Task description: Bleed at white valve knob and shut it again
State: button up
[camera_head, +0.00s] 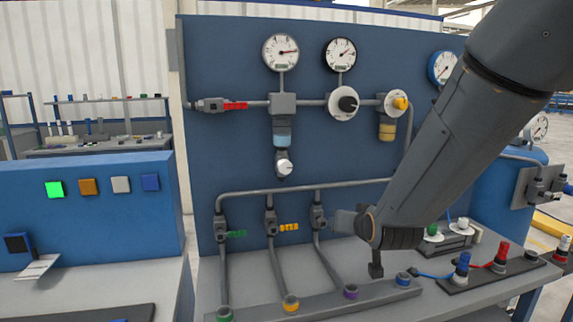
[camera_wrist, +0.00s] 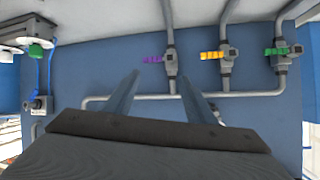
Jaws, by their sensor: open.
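The white valve knob (camera_head: 285,167) sits on the blue panel, below a blue-tinted filter bowl (camera_head: 282,136). My gripper (camera_head: 340,221) is lower and to the right of the knob in the head view, near the pipe fittings and apart from the knob. In the wrist view my gripper (camera_wrist: 158,78) shows two spread fingers with nothing between them. The wrist picture looks upside down; a small pale bit by the right finger is too little to identify.
Three vertical pipes carry valves with green (camera_head: 237,234), orange (camera_head: 289,227) and purple (camera_wrist: 153,58) tags. A black knob (camera_head: 348,104) and yellow knob (camera_head: 401,103) sit upper right. Pressure gauges (camera_head: 281,52) line the top. A horizontal pipe (camera_head: 300,189) runs below the white knob.

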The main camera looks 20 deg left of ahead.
aim_at(286, 168)
jog(key=a+r+t+y+p, duration=0.1)
jog(key=a+r+t+y, duration=0.35)
jog(key=a+r, duration=0.85)
jog(key=shift+n+g, duration=0.25)
jog(key=shift+n, duration=0.25)
jog(key=shift+w+a+f+p, duration=0.35)
jog(key=shift+w+a, duration=0.6)
jog(key=shift+w, duration=0.25)
jog(key=shift+w+a+f+p, duration=0.35)
jog(key=shift+w+a, duration=0.55)
jog(key=shift+w, duration=0.3)
jog(key=shift+w+a+f+p, duration=0.35)
jog(key=shift+w+a, duration=0.6)
jog(key=shift+w, duration=0.25)
jog(key=c, duration=1)
jog(key=shift+c, duration=0.2)
